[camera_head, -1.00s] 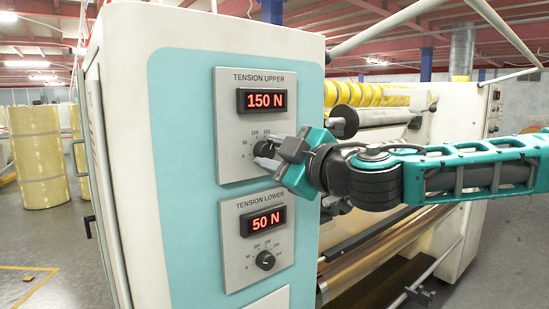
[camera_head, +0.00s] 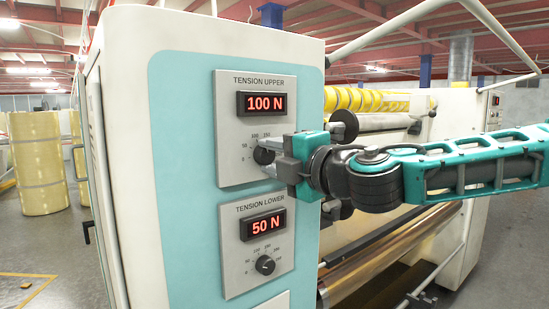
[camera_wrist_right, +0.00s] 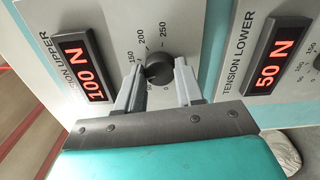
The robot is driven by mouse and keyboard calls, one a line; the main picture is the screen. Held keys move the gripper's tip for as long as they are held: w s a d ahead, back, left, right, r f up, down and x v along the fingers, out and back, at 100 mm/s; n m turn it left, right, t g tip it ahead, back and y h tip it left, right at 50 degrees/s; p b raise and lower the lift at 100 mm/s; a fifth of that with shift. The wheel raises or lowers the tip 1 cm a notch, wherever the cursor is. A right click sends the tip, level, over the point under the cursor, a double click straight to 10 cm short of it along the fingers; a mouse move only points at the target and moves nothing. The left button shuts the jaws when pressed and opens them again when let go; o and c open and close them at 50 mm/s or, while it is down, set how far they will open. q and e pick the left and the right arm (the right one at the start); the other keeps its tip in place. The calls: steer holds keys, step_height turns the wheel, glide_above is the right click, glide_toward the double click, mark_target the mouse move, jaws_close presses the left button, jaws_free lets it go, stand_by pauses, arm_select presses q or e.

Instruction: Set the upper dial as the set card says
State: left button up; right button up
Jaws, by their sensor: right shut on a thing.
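The upper dial (camera_head: 261,155) is a small black knob on the grey TENSION UPPER panel (camera_head: 228,170). It also shows in the right wrist view (camera_wrist_right: 158,68), between my two fingers. The red upper display (camera_head: 264,104) reads 100 N, and so does the wrist view's upper display (camera_wrist_right: 83,69). My right gripper (camera_head: 270,153) is shut on the upper dial, reaching in from the right; its fingers hide part of the scale. The set card is not in view. My left gripper is not in view.
Below, the TENSION LOWER panel (camera_head: 235,276) has a display (camera_head: 264,224) reading 50 N and its own knob (camera_head: 265,265). The machine's rollers (camera_head: 380,250) lie behind and beneath my right arm. Yellow tape rolls (camera_head: 36,165) stand at the far left.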

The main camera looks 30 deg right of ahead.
steer(key=shift+n, duration=0.3)
stand_by(0.4)
steer(key=o, duration=1)
steer(key=shift+o, duration=0.2)
